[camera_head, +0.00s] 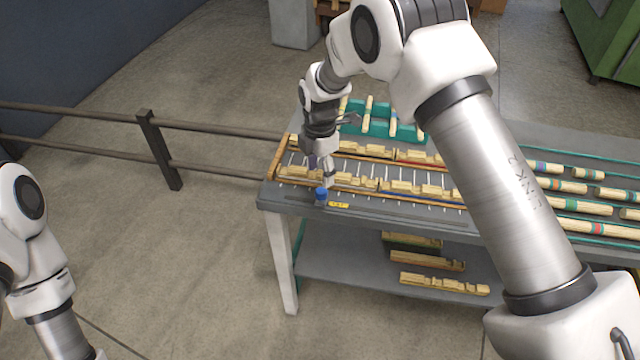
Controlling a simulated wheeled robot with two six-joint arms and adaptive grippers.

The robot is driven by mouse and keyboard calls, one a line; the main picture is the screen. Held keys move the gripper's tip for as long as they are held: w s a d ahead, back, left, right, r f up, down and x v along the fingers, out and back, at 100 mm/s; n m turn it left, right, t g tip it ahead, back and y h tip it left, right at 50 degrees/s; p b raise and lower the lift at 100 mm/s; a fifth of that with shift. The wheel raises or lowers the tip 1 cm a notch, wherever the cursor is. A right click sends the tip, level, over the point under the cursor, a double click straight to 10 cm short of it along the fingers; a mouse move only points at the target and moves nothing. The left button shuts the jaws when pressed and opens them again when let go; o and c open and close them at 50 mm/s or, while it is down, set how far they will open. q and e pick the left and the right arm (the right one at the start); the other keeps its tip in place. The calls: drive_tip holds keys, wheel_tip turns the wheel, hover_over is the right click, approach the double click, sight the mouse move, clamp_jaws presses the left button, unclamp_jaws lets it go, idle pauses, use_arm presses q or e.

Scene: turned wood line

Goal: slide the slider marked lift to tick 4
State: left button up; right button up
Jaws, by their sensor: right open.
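A small blue knob (321,193) stands at the front edge of the grey bench. It looks like the slider's handle. A yellow label (339,205) lies just right of it, and its text and any ticks are too small to read. My right gripper (321,172) points down just behind and above the knob, over the front row of wood pieces. It is open, and I see nothing held in it. I cannot tell whether a fingertip touches the knob. My left arm shows at the lower left, but its gripper is out of view.
A teal rack (380,130) stands behind. More wood lies on the lower shelf (335,262). A dark rail fence (215,130) runs left of the bench.

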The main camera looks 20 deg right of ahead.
sight(320, 191)
wheel_tip(320, 191, up, 6)
drive_tip(key=shift+f, duration=0.25)
